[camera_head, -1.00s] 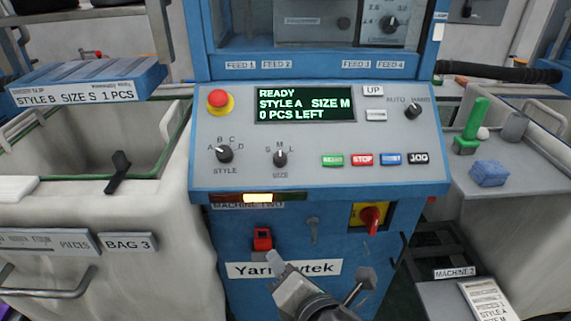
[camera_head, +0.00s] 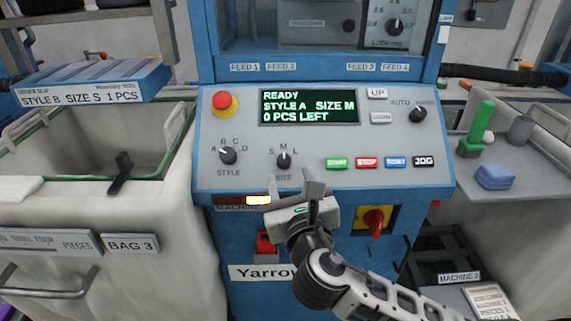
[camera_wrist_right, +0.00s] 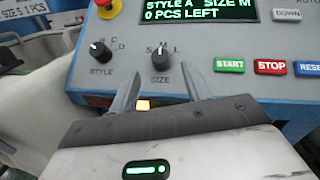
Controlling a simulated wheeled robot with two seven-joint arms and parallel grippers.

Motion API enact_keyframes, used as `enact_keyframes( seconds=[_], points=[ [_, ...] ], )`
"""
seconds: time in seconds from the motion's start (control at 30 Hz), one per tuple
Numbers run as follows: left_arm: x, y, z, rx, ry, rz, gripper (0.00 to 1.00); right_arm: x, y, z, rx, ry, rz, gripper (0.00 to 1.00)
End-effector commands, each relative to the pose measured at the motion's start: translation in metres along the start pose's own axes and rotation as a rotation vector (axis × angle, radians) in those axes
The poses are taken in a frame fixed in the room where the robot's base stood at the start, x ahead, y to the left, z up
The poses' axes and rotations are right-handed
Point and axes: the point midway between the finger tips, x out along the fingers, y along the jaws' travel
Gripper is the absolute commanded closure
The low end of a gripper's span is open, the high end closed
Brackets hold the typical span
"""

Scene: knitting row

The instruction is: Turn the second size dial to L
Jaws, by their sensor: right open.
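The size dial (camera_head: 284,160) is a black knob marked S, M, L on the sloped grey control panel (camera_head: 340,185), with its pointer up toward M. It also shows in the right wrist view (camera_wrist_right: 161,66). The style dial (camera_head: 228,156) sits to its left. The display (camera_head: 309,106) reads READY, STYLE A, SIZE M, 0 PCS LEFT. My right gripper (camera_head: 295,186) is open and empty, just below and in front of the size dial, not touching it. In the right wrist view its fingers (camera_wrist_right: 158,88) stand apart with the dial beyond and between them. My left gripper is not in view.
A red stop button (camera_head: 224,101), several coloured push buttons (camera_head: 367,162) and an auto/hand knob (camera_head: 418,114) share the panel. A red switch (camera_head: 375,221) is on the cabinet front below. A bin (camera_head: 110,145) stands left and a side tray (camera_head: 515,180) right.

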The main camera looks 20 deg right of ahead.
Motion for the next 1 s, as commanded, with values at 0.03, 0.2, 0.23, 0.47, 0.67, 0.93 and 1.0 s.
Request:
enact_keyframes(
  seconds=[0.03,0.2,0.23,0.47,0.67,0.93,1.0],
  points=[
    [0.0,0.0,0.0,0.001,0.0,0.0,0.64,0.011,-0.001,0.001,0.0,-0.002,-0.003,0.52],
    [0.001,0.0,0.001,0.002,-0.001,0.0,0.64,0.038,0.0,0.0,0.001,-0.001,-0.001,0.52],
    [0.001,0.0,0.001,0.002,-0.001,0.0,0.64,0.041,0.0,0.0,0.0,-0.001,-0.001,0.52],
    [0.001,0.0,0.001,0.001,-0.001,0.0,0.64,0.054,0.0,0.0,0.001,0.001,0.001,0.52],
    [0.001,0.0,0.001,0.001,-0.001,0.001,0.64,0.054,0.0,0.0,0.001,0.001,0.001,0.52],
    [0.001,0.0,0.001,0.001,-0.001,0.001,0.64,0.054,0.0,0.0,0.001,0.001,0.001,0.97],
    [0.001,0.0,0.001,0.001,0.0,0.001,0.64,0.054,0.0,0.0,0.001,0.001,0.0,0.97]
  ],
)
